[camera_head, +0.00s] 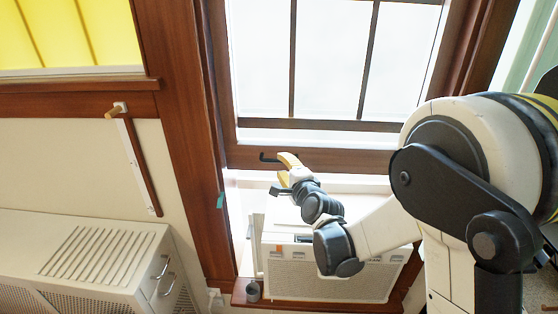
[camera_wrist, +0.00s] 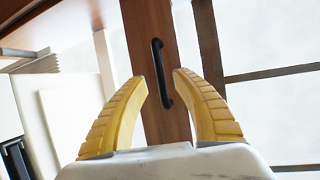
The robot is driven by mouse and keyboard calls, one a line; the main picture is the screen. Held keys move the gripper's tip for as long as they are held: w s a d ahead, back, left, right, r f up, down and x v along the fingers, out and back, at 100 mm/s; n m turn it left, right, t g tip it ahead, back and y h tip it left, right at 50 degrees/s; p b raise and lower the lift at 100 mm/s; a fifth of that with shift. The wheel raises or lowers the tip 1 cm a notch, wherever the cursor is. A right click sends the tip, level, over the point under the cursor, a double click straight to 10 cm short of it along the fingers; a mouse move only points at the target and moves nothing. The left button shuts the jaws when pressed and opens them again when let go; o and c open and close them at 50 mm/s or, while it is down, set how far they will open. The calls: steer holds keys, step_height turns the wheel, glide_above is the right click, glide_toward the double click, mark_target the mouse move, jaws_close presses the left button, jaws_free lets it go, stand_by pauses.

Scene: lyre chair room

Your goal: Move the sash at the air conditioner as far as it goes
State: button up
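The window sash (camera_head: 345,161) has a brown wooden bottom rail, with dark-barred panes above it. A bright gap shows between this rail and the top of the white air conditioner (camera_head: 325,280) in the window opening. A black bar handle (camera_wrist: 158,70) is fixed to the sash rail (camera_wrist: 150,25) in the wrist view. My gripper (camera_head: 279,174) is just below the rail near its left end. In the wrist view, the yellow fingers of my gripper (camera_wrist: 162,78) are apart, with the handle showing between their tips. I cannot tell whether they touch it.
A white vented cabinet (camera_head: 90,262) is at the lower left. A wooden bar on a white strip (camera_head: 138,165) is on the wall. The window's wooden side frame (camera_head: 180,130) borders the opening.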

mark_target(279, 162)
steer(key=x, duration=0.4)
steer(key=shift+w, duration=0.15)
jaws_close()
